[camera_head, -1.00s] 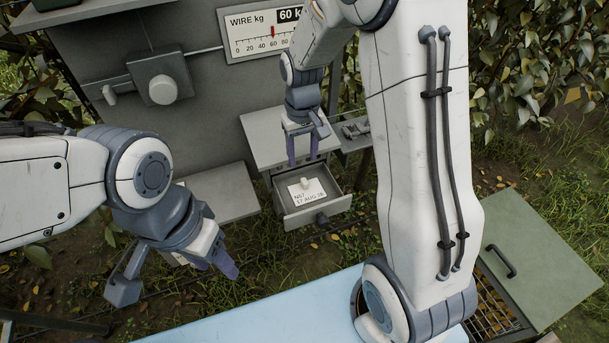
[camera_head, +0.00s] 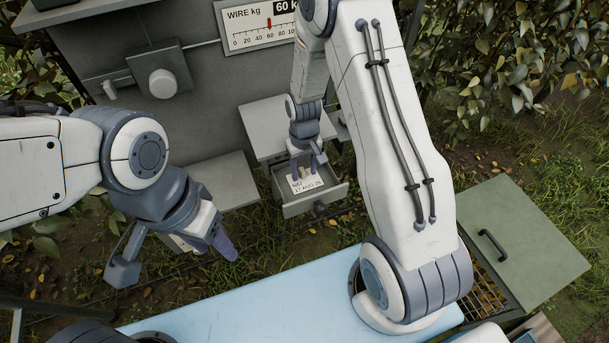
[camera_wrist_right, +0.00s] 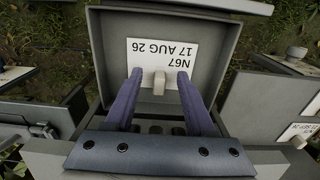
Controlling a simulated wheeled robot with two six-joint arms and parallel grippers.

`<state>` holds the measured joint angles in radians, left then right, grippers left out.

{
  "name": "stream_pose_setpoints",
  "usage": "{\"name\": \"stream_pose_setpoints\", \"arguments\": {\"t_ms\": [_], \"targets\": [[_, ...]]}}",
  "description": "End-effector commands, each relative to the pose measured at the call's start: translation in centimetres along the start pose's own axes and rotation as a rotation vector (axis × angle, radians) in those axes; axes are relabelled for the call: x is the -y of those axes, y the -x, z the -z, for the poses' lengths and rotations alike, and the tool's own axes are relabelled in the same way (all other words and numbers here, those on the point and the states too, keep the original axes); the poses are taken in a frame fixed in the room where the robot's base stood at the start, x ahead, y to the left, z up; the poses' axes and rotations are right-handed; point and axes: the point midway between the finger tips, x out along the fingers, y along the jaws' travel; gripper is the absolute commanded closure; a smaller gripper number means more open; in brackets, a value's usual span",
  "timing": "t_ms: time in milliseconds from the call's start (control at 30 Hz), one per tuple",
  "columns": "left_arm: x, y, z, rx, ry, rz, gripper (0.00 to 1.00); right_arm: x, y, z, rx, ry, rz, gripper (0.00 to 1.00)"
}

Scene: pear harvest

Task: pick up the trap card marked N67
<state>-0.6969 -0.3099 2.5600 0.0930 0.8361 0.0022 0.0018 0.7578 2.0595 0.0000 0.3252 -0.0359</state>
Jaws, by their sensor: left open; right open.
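The trap card (camera_head: 307,185) is white and reads N67 and 17 AUG 26. It lies in the open grey drawer (camera_head: 325,203) below the small table top. In the right wrist view the card (camera_wrist_right: 177,57) shows upside down, with a pale upright knob (camera_wrist_right: 159,82) at its edge. My right gripper (camera_head: 306,172) is open above the drawer. In the right wrist view its two fingers (camera_wrist_right: 158,88) stand on either side of the knob, apart from it. My left gripper (camera_head: 214,262) is open and empty, away from the drawer at the left.
A grey panel with a WIRE kg gauge (camera_head: 262,28) stands behind. A grey shelf (camera_head: 213,180) is left of the drawer. A pale blue surface (camera_head: 250,305) lies in front, a green lid (camera_head: 515,240) at right. Another labelled card (camera_wrist_right: 298,132) shows in the right wrist view.

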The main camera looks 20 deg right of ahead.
Motion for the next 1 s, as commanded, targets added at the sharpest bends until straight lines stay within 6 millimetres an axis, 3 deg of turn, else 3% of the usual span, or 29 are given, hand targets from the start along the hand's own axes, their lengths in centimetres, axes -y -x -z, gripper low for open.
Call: {"name": "stream_pose_setpoints", "arguments": {"t_ms": [133, 267, 300, 733, 1000], "targets": [[0.0, 0.0, 0.0, 0.000, 0.000, 0.000, 0.50, 0.0, 0.0, 0.0, -0.001, 0.000, 0.000, 0.45], [0.0, 0.0, 0.0, 0.000, 0.000, 0.000, 0.50, 0.0, 0.0, 0.0, -0.001, 0.000, 0.000, 0.95], [0.0, 0.0, 0.0, 0.000, 0.000, 0.000, 0.50, 0.0, 0.0, 0.0, -0.001, 0.000, 0.000, 1.00], [0.0, -0.2, 0.0, 0.000, 0.000, 0.000, 0.50, 0.0, 0.4, 0.1, -0.003, 0.000, 0.000, 1.00], [0.1, -1.5, -0.1, 0.000, -0.001, 0.000, 0.50, 0.0, 3.7, 0.2, -0.010, 0.000, 0.000, 1.00]]}}
